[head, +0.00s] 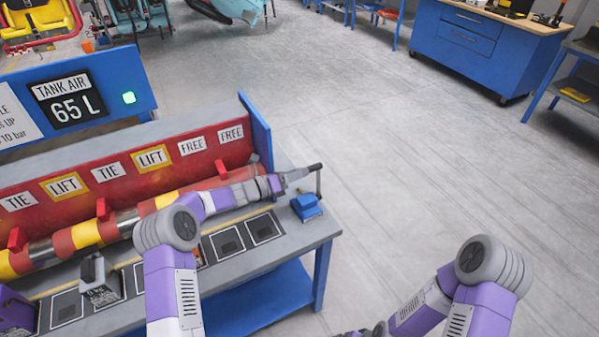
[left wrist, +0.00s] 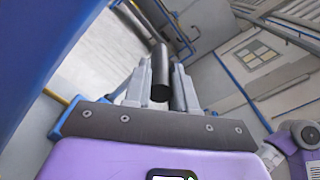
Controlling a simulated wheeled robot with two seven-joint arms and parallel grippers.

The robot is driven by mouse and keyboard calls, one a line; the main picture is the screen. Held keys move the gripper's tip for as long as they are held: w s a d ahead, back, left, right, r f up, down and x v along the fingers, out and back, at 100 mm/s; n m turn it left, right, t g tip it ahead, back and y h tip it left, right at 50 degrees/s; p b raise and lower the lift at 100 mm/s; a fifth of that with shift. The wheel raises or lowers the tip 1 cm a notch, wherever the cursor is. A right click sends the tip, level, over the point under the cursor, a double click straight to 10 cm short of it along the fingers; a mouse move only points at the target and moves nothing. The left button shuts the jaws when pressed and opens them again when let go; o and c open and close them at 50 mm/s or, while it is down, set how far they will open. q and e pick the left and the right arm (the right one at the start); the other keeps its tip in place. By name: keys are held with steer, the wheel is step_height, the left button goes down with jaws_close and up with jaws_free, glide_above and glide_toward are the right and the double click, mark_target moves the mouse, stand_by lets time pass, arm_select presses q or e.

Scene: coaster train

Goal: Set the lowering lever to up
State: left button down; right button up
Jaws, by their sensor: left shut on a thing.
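The lowering lever's black handle (head: 315,167) is at the right end of the grey bench, on a thin dark rod that shows just below it. My left gripper (head: 298,177) reaches across the bench from the left and is shut on this handle. In the left wrist view the dark round handle (left wrist: 160,74) lies between the two grey fingers. The lever's pivot is not clear to see. My right arm shows at the lower right of the head view, but its gripper is not in view.
A small blue block (head: 306,206) sits on the bench corner below the left gripper. A red panel (head: 130,172) with TIE, LIFT and FREE labels stands behind a striped bar. A sign (head: 68,98) reads TANK AIR 65 L. The floor to the right is clear.

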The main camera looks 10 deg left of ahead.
arm_select(q)
steer(key=c, duration=0.9)
jaws_free()
steer(key=shift+a, duration=0.1)
steer(key=v, duration=0.7)
steer(key=shift+s+a+p, duration=0.15)
steer(key=shift+s+p, duration=0.05)
steer(key=shift+p, duration=0.15)
